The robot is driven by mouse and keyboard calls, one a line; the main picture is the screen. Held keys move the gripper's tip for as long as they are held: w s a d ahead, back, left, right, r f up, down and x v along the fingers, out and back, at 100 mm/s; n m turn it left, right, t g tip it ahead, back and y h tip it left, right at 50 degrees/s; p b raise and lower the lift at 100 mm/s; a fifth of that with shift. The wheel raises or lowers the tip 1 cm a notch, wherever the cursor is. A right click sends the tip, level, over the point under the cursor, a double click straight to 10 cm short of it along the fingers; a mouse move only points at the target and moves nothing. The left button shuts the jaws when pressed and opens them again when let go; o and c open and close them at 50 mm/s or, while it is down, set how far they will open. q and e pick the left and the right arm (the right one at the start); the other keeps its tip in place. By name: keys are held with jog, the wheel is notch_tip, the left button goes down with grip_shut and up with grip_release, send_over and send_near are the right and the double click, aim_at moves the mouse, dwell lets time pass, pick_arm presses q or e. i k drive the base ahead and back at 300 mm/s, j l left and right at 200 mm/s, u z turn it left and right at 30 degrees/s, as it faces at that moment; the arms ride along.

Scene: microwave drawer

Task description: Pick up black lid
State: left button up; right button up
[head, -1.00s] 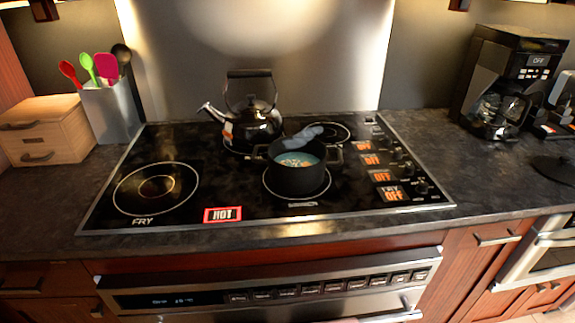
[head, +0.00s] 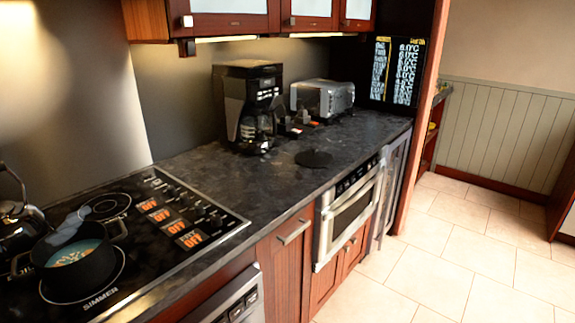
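The black lid (head: 314,158) is a flat dark disc lying on the dark countertop. It is in front of the toaster and to the right of the coffee maker, near the counter's front edge, above the built-in microwave drawer. Nothing covers it. Neither of my grippers shows in the head view.
A black pot (head: 75,262) with food stands on the stovetop (head: 205,243), with a kettle (head: 15,222) at the far left. A coffee maker (head: 247,105) and a silver toaster (head: 323,98) stand behind the lid. The tiled floor (head: 440,240) at right is clear.

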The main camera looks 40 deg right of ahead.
aim_at(314, 157)
jog(key=l+z, duration=0.2)
jog(key=z, duration=0.25)
jog(key=i+l+z, duration=0.15)
jog(key=z, duration=0.3)
